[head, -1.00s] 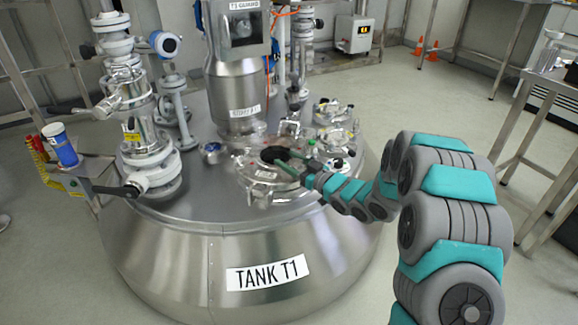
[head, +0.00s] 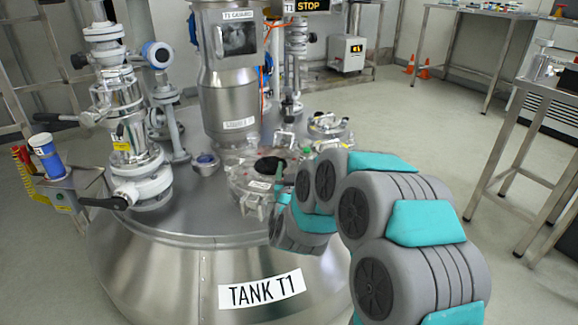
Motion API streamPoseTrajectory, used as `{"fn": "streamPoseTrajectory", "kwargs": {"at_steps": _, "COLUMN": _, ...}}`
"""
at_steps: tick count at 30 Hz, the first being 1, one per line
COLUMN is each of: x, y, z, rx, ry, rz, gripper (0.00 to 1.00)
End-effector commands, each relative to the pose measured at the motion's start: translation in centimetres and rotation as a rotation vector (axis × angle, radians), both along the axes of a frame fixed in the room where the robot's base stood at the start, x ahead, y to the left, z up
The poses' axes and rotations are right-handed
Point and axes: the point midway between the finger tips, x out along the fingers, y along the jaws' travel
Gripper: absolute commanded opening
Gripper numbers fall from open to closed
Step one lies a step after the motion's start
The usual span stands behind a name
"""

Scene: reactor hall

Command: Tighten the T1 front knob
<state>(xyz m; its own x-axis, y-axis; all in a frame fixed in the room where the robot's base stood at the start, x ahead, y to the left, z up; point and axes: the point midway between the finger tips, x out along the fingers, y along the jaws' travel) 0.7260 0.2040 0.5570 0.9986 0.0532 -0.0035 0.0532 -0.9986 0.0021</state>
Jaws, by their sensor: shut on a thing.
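Tank T1 (head: 225,262) is a wide steel vessel with a "TANK T1" label. On its top is a round manway hatch (head: 249,183) with a black sight glass (head: 268,166) and clamps around its rim. My gripper (head: 279,173) is at the right side of the hatch, shut on what appears to be a knob. My arm comes in from the lower right and covers the hatch's right edge, so the held knob is mostly hidden. Whether it is the front knob is too small to tell.
A steel column (head: 230,100) stands behind the hatch, with a second small hatch (head: 328,126) to the right. A valve stack (head: 140,175) and a blue-labelled canister (head: 52,160) are at the left. A steel table (head: 545,85) is at the right; open floor (head: 430,110) lies between.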

Motion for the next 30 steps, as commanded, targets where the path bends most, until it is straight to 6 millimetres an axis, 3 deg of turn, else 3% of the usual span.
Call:
{"fn": "streamPoseTrajectory", "kwargs": {"at_steps": 10, "x": 0.05, "y": -0.21, "z": 0.5, "rx": 0.001, "ry": -0.006, "rz": -0.137, "gripper": 0.08}}
{"fn": "streamPoseTrajectory", "kwargs": {"at_steps": 26, "x": 0.14, "y": -0.35, "z": 0.52, "rx": 0.003, "ry": -0.01, "rz": -0.161, "gripper": 0.08}}
{"fn": "streamPoseTrajectory", "kwargs": {"at_steps": 27, "x": 0.14, "y": -0.35, "z": 0.52, "rx": 0.003, "ry": -0.01, "rz": -0.161, "gripper": 0.66}}
{"fn": "streamPoseTrajectory", "kwargs": {"at_steps": 30, "x": 0.12, "y": -0.36, "z": 0.46, "rx": 0.003, "ry": -0.009, "rz": -0.161, "gripper": 0.77}}
